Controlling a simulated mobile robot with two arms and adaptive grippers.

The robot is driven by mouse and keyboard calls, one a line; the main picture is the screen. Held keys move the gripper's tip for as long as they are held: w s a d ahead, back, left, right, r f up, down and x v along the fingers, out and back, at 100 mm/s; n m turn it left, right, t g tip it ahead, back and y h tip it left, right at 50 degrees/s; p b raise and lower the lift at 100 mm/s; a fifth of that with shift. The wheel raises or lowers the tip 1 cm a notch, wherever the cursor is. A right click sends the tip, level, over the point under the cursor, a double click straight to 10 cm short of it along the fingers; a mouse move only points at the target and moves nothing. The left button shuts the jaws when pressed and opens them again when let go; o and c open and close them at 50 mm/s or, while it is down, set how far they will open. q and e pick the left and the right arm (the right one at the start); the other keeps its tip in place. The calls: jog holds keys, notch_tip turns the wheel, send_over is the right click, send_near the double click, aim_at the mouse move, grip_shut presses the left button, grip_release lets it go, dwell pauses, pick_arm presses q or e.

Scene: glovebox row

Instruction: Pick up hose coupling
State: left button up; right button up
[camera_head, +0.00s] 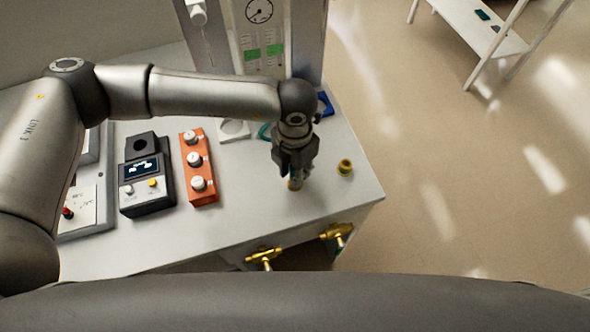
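My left arm reaches in from the left, and its gripper (295,178) points down over the right part of the white worktop. My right gripper is not in view.
An orange box with white knobs (198,168) and a dark instrument with a display (146,175) stand left of the gripper. A gauge panel (262,40) rises behind. Brass valves (263,258) stick out at the front edge. The right corner of the worktop (350,205) is clear.

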pick_arm(q)
grip_shut()
jog(key=shift+r, duration=0.1)
